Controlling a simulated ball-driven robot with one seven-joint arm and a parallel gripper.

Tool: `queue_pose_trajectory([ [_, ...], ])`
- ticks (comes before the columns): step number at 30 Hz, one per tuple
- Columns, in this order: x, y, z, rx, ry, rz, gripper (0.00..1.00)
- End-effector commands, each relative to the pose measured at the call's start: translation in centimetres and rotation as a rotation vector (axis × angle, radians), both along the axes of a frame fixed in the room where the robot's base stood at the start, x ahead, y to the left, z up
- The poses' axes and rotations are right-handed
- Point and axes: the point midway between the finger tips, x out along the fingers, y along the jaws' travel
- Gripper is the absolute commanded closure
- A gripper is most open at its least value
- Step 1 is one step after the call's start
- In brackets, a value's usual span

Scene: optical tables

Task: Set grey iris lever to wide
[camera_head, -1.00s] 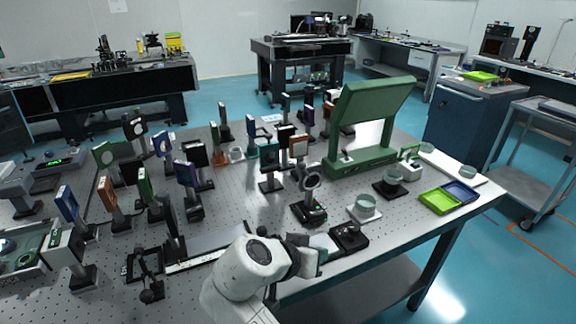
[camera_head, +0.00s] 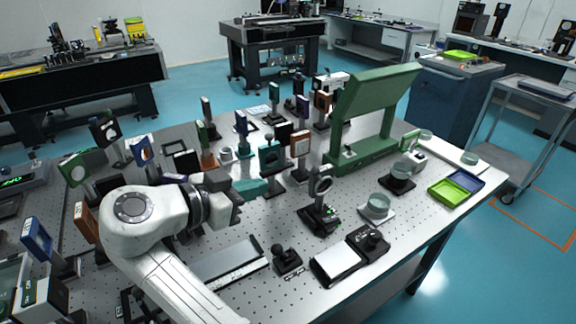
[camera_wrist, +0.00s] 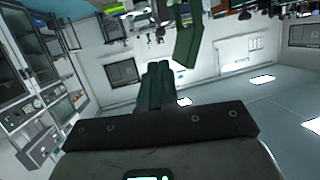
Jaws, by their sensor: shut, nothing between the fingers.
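A round ring mount (camera_head: 321,186), dark grey with an open centre, stands on a black base with small green lights, right of my gripper. It looks like the iris, but its lever is too small to make out, so I cannot tell its setting. My gripper (camera_head: 250,188) is raised over the middle of the table, left of the ring mount and apart from it. In the wrist view, its dark teal fingers (camera_wrist: 157,75) are together with nothing between them. The ring mount is not recognisable in that view.
A large green stand (camera_head: 372,105) rises behind the ring mount. Several upright optics crowd the table's left and back. A black knob device (camera_head: 370,240), a small joystick-like post (camera_head: 284,258) and a glass dish (camera_head: 378,205) are near the front. Green and blue trays (camera_head: 448,190) lie right.

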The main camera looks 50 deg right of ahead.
Motion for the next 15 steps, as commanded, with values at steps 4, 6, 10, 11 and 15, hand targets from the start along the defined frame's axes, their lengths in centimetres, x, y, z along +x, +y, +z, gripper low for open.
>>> queue_pose_trajectory([
  [4, 0.01, 0.04, 0.04, -0.001, -0.002, -0.001, 1.0],
  [6, 0.01, 0.03, 0.04, -0.001, -0.001, 0.0, 1.0],
  [10, 0.01, 0.0, 0.03, -0.001, -0.001, 0.0, 1.0],
  [11, 0.01, -0.04, 0.02, -0.001, -0.001, 0.0, 1.0],
  [15, -0.05, -0.85, -0.15, 0.0, 0.001, -0.002, 1.0],
])
